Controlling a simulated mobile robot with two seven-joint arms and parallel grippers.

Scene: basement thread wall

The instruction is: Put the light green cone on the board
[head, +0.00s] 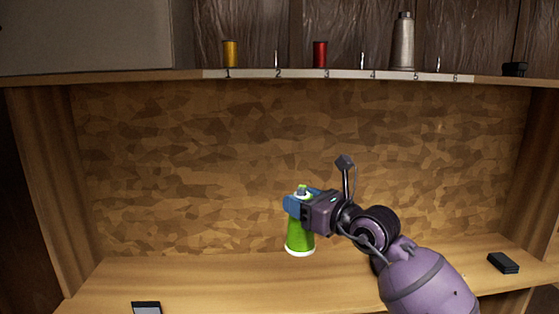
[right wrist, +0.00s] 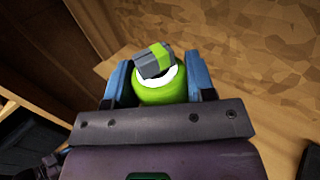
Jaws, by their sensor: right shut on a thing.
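The light green cone (head: 299,238) is in my right gripper (head: 299,204), over the wooden worktop in the head view. The gripper is shut around its upper part. The cone looks upright with a white lower rim; I cannot tell if it touches the worktop. In the right wrist view the cone (right wrist: 162,92) sits between the blue fingers of the gripper (right wrist: 160,85), with a grey and green tip on top. The board (head: 345,76) is a pale strip numbered 1 to 6 on the shelf above, with thread spools and pegs along it. My left gripper is not in view.
A yellow spool (head: 230,54) stands at 1, a red spool (head: 320,54) at 3, and a tall grey cone (head: 403,42) near 5. Bare pegs show near 2, 4 and 6. A black object (head: 503,263) lies on the worktop at right, another (head: 514,69) on the shelf.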

